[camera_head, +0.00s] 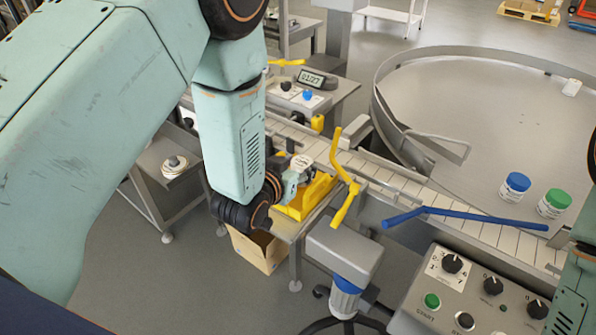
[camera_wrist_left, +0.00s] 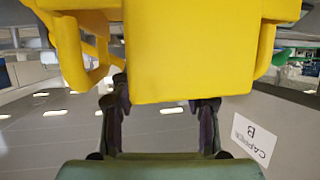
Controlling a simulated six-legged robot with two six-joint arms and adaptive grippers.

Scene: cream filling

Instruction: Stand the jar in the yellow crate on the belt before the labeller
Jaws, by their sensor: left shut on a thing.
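The yellow crate (camera_head: 318,192) stands on a small stand beside the belt in the head view. A pale round top (camera_head: 300,162), seemingly the jar's, shows at the crate's far side. My left gripper (camera_head: 298,176) reaches over the crate and is shut at the jar; the grip itself is mostly hidden. The belt (camera_head: 385,192) runs diagonally behind the crate. The labeller is not clearly identifiable. My right gripper is not in view.
A yellow bar (camera_head: 345,180) and a blue bar (camera_head: 465,215) reach over the belt. Jars with blue (camera_head: 517,184) and green (camera_head: 555,201) lids stand on the round table (camera_head: 470,120). A control panel (camera_head: 470,295) and a cardboard box (camera_head: 257,250) are nearby.

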